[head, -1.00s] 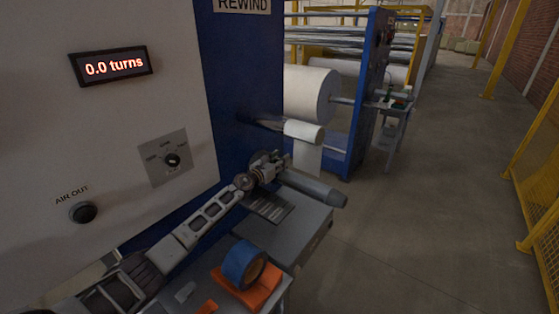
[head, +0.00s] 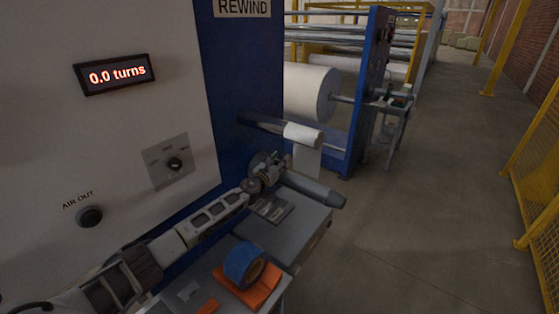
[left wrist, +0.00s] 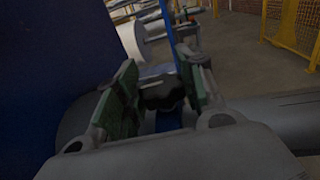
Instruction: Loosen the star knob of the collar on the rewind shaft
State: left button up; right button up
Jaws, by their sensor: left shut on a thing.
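The rewind shaft (head: 318,188) sticks out from the blue machine frame as a grey cylinder pointing right; in the left wrist view it also shows (left wrist: 275,108). The collar (head: 262,159) sits around its inner end, partly hidden by my gripper. My left gripper (head: 278,172) is at the collar. In the left wrist view, the dark, lobed star knob (left wrist: 162,93) sits between the two green-padded fingers (left wrist: 160,98), and the gripper is shut on it. The display (head: 115,74) reads 0.0 turns. My right gripper is out of view.
A grey cabinet top (head: 305,225) lies below the shaft. A blue tape roll (head: 244,264) sits on an orange holder (head: 262,292) close under my left arm. An AIR OUT button (head: 89,216) and a selector switch (head: 174,164) are on the panel. The floor at right is clear.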

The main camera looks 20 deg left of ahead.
pick_arm(q)
jog(key=shift+n+y+p, duration=0.4)
jog(key=shift+y+p, duration=0.1)
jog(key=shift+y, duration=0.1)
jog(key=shift+n+y+p, duration=0.65)
jog(key=shift+n+y, duration=0.15)
jog(key=shift+y, duration=0.5)
jog(key=shift+n+y, duration=0.6)
jog(key=shift+y, duration=0.3)
jog(key=n+y, duration=0.1)
jog(key=y, duration=0.1)
jog(key=shift+n+y, duration=0.3)
jog(key=shift+f+n+g+y+b, duration=0.1)
jog(key=shift+n+g+y+b, duration=0.6)
jog(key=shift+n+y, duration=0.9)
jog(key=n+g+y+b, duration=0.1)
jog(key=y+b, duration=0.1)
jog(key=y, duration=0.1)
jog(key=shift+g, duration=0.3)
jog(key=shift+n+g+y+b, duration=0.6)
jog(key=shift+n+y, duration=0.1)
